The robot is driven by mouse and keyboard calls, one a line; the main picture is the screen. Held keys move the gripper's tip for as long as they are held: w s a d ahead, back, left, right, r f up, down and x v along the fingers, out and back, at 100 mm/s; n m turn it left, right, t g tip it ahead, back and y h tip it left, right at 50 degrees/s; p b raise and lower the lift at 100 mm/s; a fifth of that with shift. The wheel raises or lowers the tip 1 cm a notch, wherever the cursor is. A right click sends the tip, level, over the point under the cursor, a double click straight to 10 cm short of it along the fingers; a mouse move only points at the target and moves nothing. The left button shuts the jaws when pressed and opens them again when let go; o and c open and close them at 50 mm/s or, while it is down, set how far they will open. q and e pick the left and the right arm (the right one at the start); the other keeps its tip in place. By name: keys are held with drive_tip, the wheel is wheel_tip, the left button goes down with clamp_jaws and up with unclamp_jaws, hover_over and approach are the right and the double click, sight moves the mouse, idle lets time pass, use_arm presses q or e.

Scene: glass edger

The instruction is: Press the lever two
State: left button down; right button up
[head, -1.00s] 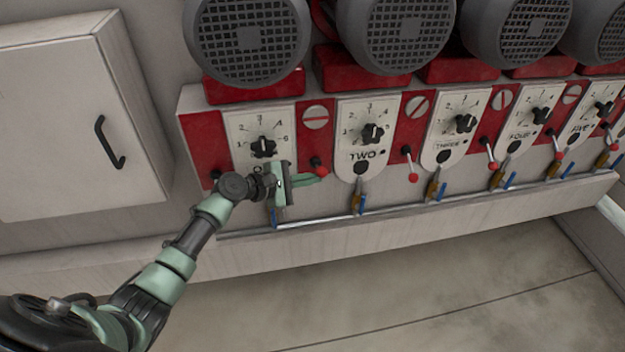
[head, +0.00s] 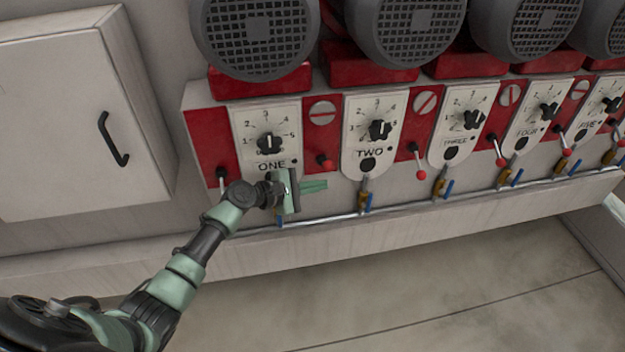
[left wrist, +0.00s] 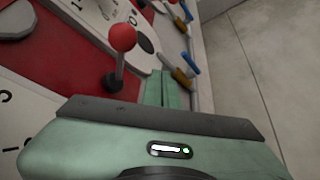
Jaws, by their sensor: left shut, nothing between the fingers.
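The TWO panel (head: 370,153) has a black dial and a label. To its left, on a red strip, is a red-knobbed lever (head: 325,162); which panel it serves is not marked. In the left wrist view, a red ball knob (left wrist: 122,37) stands on a short grey stem from a dark base, left of my fingers. My left gripper (head: 314,186) is shut and empty, just below this lever in the head view, its green fingers pointing right. The fingers (left wrist: 165,90) appear apart from the knob. My right gripper is not in view.
The ONE panel (head: 271,166) is above my left wrist. Another red-knobbed lever (head: 421,174) is right of TWO. Blue-handled valves (head: 368,202) line a pipe below. Large grey motors (head: 405,30) sit above. A cabinet (head: 60,110) stands left; floor below is clear.

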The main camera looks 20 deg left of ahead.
use_arm(q)
drive_tip(key=s+a+r+b, duration=0.1)
drive_tip(key=s+a+r, duration=0.3)
drive_tip(key=a, duration=0.4)
drive_tip(key=shift+s+r, duration=0.2)
drive_tip(key=shift+s, duration=0.3)
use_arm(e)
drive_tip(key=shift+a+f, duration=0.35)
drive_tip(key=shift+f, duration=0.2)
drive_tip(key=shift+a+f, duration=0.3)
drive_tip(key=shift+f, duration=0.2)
